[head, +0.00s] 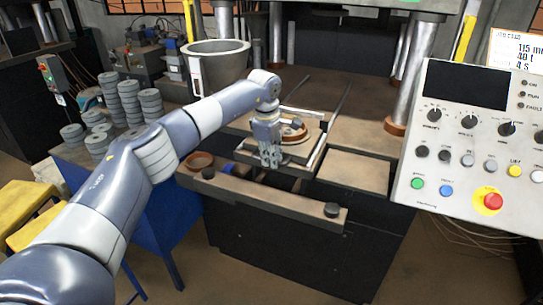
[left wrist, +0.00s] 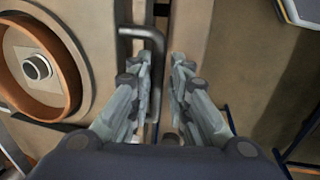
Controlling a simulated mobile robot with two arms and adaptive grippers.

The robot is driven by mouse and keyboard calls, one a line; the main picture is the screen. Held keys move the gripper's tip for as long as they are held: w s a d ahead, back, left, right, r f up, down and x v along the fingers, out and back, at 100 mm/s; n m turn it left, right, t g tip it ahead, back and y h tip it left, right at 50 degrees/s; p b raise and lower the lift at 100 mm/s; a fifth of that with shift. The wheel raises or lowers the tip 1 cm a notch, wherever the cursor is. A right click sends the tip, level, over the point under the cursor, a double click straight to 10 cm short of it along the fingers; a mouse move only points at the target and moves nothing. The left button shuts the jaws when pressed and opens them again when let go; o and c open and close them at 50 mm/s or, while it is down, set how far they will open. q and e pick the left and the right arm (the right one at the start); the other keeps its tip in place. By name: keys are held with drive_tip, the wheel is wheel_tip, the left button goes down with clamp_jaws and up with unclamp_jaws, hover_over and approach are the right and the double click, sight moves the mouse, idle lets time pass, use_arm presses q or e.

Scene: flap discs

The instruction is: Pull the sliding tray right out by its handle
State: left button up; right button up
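The sliding tray (left wrist: 92,22) is a tan plate carrying a round mould with a copper-coloured ring (left wrist: 72,62) and a steel centre. In the head view the ring (head: 297,131) shows on the press bed just behind my left gripper. The handle (left wrist: 157,62) is a bent grey bar at the tray's edge in the left wrist view. My left gripper (head: 270,160) points down at the tray's front. In the left wrist view its fingers (left wrist: 163,65) stand apart, with the bar in the gap, close to the left finger. Contact is unclear. My right gripper is out of view.
A front ledge (head: 265,193) holds a brown bowl (head: 200,160) and a dark knob-like piece (head: 331,210). A control panel (head: 470,140) stands at the right. Stacks of grey discs (head: 130,100) and a large metal pot (head: 217,68) are at the left. Steel columns (head: 412,70) flank the bed.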

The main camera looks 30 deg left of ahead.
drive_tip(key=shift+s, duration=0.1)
use_arm(q)
drive_tip(key=shift+r, duration=0.25)
drive_tip(key=r, duration=0.3)
drive_tip(key=s+r, duration=0.1)
drive_tip(key=r, duration=0.3)
drive_tip(key=s+r, duration=0.1)
drive_tip(key=r, duration=0.3)
drive_tip(key=shift+s+r, duration=0.15)
drive_tip(key=shift+s, duration=0.05)
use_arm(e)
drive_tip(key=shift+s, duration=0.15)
use_arm(q)
drive_tip(key=shift+d, duration=0.1)
